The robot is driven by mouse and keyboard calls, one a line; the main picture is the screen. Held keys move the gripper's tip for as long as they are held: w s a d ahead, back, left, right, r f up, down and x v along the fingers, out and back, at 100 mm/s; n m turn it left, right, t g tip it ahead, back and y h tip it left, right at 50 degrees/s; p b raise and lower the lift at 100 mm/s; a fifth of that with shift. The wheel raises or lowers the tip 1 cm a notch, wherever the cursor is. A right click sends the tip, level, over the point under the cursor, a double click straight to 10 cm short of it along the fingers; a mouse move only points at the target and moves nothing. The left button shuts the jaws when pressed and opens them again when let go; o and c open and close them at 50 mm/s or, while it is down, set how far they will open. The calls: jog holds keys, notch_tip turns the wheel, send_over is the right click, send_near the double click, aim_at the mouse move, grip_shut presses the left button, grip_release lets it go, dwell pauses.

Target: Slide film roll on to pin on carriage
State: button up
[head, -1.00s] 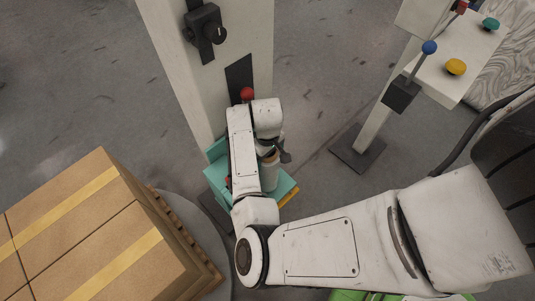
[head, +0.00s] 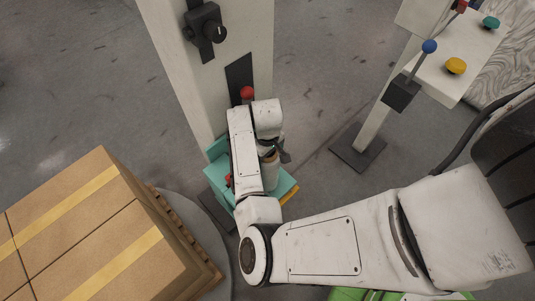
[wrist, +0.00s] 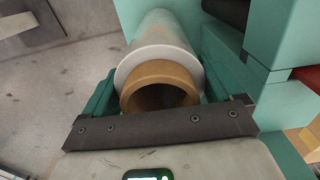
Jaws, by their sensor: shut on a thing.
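The film roll is a white cylinder with a brown hollow core. In the wrist view the film roll (wrist: 160,45) runs away from the camera, with its core end towards me. My gripper (wrist: 160,88) is shut on the roll, with a teal finger on each side. In the head view the roll (head: 270,174) stands roughly upright below my wrist, over the teal carriage (head: 284,190). The carriage also fills the right side of the wrist view (wrist: 285,105). The pin is not visible. Whether it is inside the core, I cannot tell.
The carriage sits at the foot of a white column (head: 170,60) with a black knob and a red ball. Cardboard boxes (head: 90,240) on a pallet stand at the left.

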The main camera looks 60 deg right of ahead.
jog(key=shift+f, duration=0.25)
jog(key=o, duration=1.7)
jog(key=shift+o, duration=0.2)
notch_tip(320, 180, up, 8)
jog(key=p, duration=0.8)
jog(key=shift+p, duration=0.3)
notch_tip(320, 180, up, 11)
jog(key=shift+f, duration=0.15)
